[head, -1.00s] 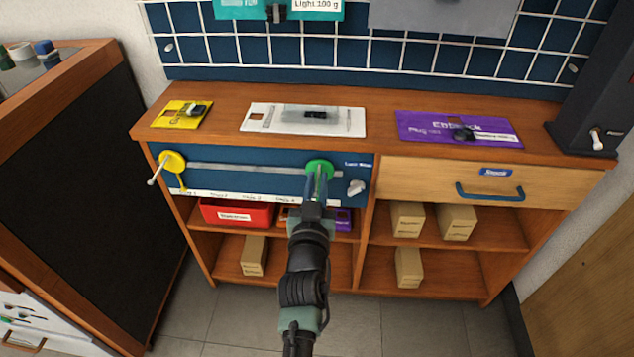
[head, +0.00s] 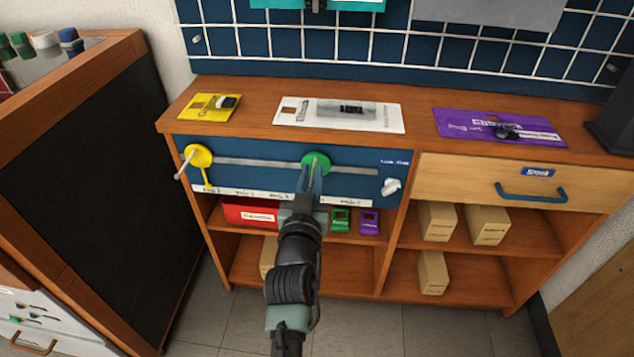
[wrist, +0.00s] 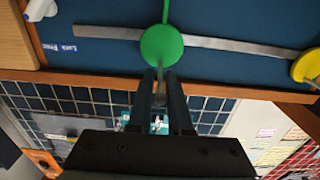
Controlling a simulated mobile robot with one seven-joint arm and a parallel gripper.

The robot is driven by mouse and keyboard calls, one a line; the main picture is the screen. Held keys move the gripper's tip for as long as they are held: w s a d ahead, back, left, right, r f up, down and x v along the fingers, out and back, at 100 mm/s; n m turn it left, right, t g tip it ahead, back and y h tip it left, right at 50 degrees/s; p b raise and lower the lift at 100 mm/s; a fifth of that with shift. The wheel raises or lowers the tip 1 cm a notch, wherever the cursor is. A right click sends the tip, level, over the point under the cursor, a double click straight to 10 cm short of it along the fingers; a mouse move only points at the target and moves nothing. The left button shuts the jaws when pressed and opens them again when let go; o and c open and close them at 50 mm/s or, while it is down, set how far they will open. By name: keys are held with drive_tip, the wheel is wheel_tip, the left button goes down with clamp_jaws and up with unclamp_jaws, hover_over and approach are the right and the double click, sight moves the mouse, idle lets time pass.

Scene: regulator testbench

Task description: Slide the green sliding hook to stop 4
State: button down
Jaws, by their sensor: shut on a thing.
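The green sliding hook (head: 315,160) sits on a grey horizontal rail (head: 255,163) across the blue panel, right of the rail's middle. In the wrist view, the same green disc (wrist: 161,45) is just beyond my fingertips. My gripper (head: 314,186) is shut on the hook's grey peg, which shows between the fingers in the wrist view (wrist: 160,88). A white strip (head: 240,192) with stop labels runs below the rail. The labels are too small to read surely, and my gripper hides part of the strip beneath the hook.
A yellow hook (head: 198,157) stands at the rail's left end. A white knob (head: 390,187) sticks out at the panel's lower right. Shelves below hold a red box (head: 250,212) and tan boxes (head: 437,221). The rail is clear on both sides of the green hook.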

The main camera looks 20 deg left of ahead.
drive_tip(key=shift+s+a, duration=0.1)
drive_tip(key=shift+a, duration=0.2)
drive_tip(key=c, duration=0.8)
unclamp_jaws()
drive_tip(key=shift+d, duration=0.1)
drive_tip(key=shift+c, duration=0.2)
drive_tip(key=p+v, duration=0.1)
drive_tip(key=v, duration=1.2)
